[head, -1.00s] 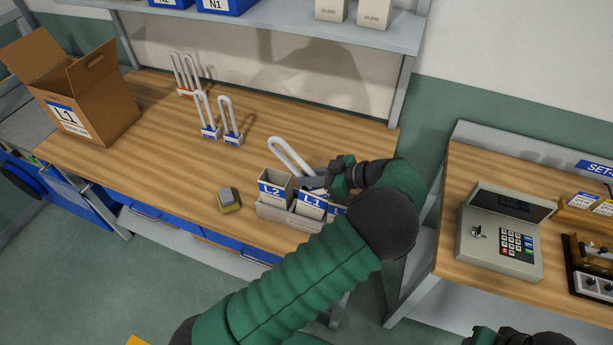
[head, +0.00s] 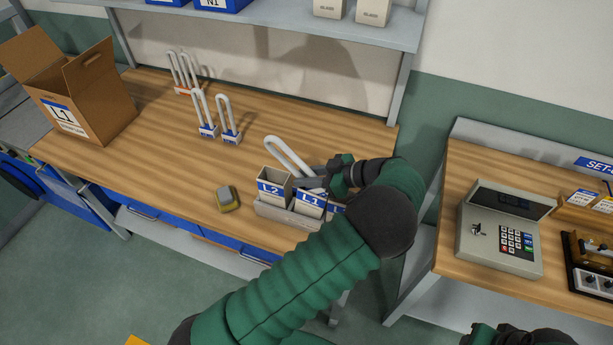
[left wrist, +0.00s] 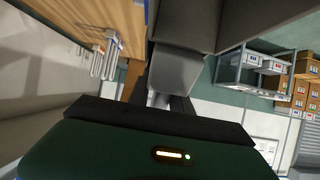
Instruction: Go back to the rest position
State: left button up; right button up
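My left gripper (head: 313,183) is at the L1 bin (head: 311,202), its fingers by the bin's top edge. A white U-shaped tube (head: 288,154) leans there, its lower ends hidden at the bin and fingers. I cannot tell whether the fingers hold it. The L2 bin (head: 272,186) stands just left of L1 in the same grey holder (head: 283,217). In the left wrist view the gripper fingers (left wrist: 170,80) show beside large grey surfaces, and their gap is unclear. A dark part of my right arm shows at the bottom right of the head view; its fingers cannot be made out.
Several more U-shaped tubes (head: 228,115) stand in small holders on the wooden bench (head: 160,150). A grey-yellow block (head: 228,199) lies left of the bins. An open carton (head: 85,95) is at the far left. A keypad device (head: 500,235) stands on the right table.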

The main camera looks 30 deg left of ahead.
aim_at(307, 166)
dwell(0.5)
pick_arm(q)
jog(key=shift+d+r+p, duration=0.1)
jog(key=shift+r+p, duration=1.95)
jog(key=shift+r, duration=2.05)
